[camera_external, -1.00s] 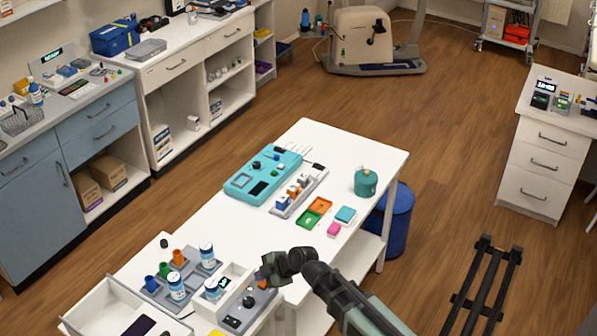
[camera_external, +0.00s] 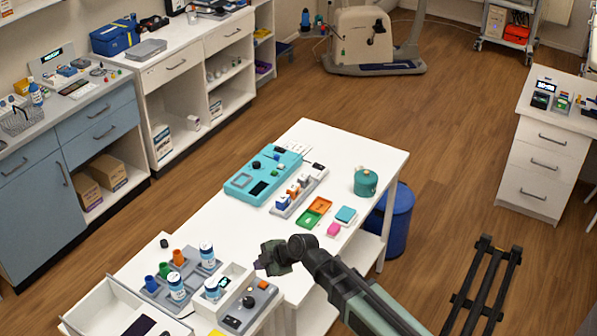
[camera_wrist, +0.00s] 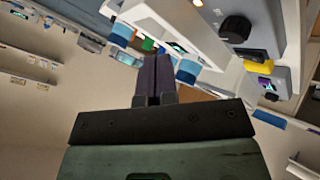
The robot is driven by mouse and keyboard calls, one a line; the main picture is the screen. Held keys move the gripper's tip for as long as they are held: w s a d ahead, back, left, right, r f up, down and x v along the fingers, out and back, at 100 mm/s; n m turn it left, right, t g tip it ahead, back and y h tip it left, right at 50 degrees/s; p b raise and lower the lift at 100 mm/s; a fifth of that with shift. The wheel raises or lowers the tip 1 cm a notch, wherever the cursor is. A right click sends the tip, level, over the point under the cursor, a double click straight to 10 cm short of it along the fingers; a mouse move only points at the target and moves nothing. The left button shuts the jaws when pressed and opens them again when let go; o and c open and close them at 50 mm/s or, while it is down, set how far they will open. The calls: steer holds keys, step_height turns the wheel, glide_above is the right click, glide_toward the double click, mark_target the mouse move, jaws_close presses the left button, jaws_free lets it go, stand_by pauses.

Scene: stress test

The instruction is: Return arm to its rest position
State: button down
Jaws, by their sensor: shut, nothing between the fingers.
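My gripper (camera_external: 262,268) is at the end of my arm, above the near part of the white table (camera_external: 290,146). It hangs just over the grey panel (camera_external: 268,291) with a black knob and an orange button. In the wrist view my gripper (camera_wrist: 153,68) shows its dark fingers together, with nothing between them. The arm reaches in from the lower right.
A blue bin (camera_external: 398,222) stands right of the table.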

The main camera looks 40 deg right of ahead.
steer(key=shift+s+f+m+g, duration=0.2)
steer(key=shift+m+g, duration=0.1)
steer(key=shift+m, duration=0.5)
steer(key=s+f+m+g+h, duration=0.2)
steer(key=s+m+g, duration=0.1)
steer(key=s+m, duration=0.3)
steer(key=s+f+m+g+h, duration=0.2)
steer(key=s+m+g, duration=0.2)
steer(key=s+m, duration=0.3)
steer(key=s, duration=0.3)
steer(key=shift+s+d+f+g, duration=0.25)
steer(key=shift+f+g, duration=0.05)
steer(key=shift+f, duration=0.1)
